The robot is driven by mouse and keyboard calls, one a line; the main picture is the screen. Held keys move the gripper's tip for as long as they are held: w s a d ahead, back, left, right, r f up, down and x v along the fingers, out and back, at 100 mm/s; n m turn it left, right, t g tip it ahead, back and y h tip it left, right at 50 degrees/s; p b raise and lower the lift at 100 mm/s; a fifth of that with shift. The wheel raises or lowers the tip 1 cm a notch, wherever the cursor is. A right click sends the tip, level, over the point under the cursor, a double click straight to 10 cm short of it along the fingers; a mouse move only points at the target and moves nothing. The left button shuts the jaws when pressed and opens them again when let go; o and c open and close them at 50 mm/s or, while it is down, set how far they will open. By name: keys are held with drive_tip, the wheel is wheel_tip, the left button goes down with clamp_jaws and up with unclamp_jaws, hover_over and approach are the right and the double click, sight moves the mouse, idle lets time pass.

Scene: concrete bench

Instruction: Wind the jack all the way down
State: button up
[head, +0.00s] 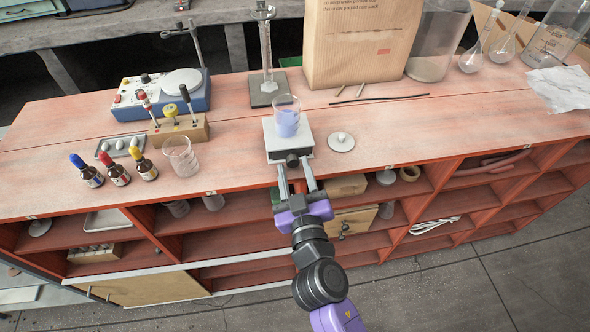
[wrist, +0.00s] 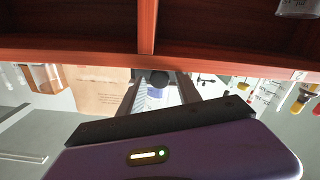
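The jack (head: 306,152) is a small pale platform near the front edge of the bench, with a dark knob (head: 292,158) on its front side. A glass beaker with violet-blue liquid (head: 287,120) stands upright on it. My gripper (head: 292,167) reaches in from the front, its two fingers apart with their tips on either side of the knob. In the wrist view the dark knob (wrist: 159,77) shows between the fingers (wrist: 157,82), with gaps seeming to show beside it. The jack's mechanism under the plate is hidden.
A round dish with a white ball (head: 341,142) lies right of the jack. An empty beaker (head: 181,155) and several dropper bottles (head: 115,169) stand left. A stand (head: 266,60) and a large paper bag (head: 360,45) are behind. Open shelves (head: 225,232) lie below the bench edge.

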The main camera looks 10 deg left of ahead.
drive_tip(key=shift+o, duration=0.3)
drive_tip(key=b+v, duration=0.2)
drive_tip(key=v, duration=0.5)
drive_tip(key=shift+s, duration=0.4)
drive_tip(key=shift+d, duration=0.2)
drive_tip(key=w+a+m, duration=0.1)
drive_tip(key=w, duration=0.2)
drive_tip(key=w+m+p, duration=0.1)
drive_tip(key=w+m, duration=0.1)
drive_tip(key=w+a+m, duration=0.1)
drive_tip(key=w, duration=0.2)
drive_tip(key=shift+w+a+r, duration=0.15)
drive_tip(key=shift+w+a, duration=0.15)
drive_tip(key=shift+w, duration=0.05)
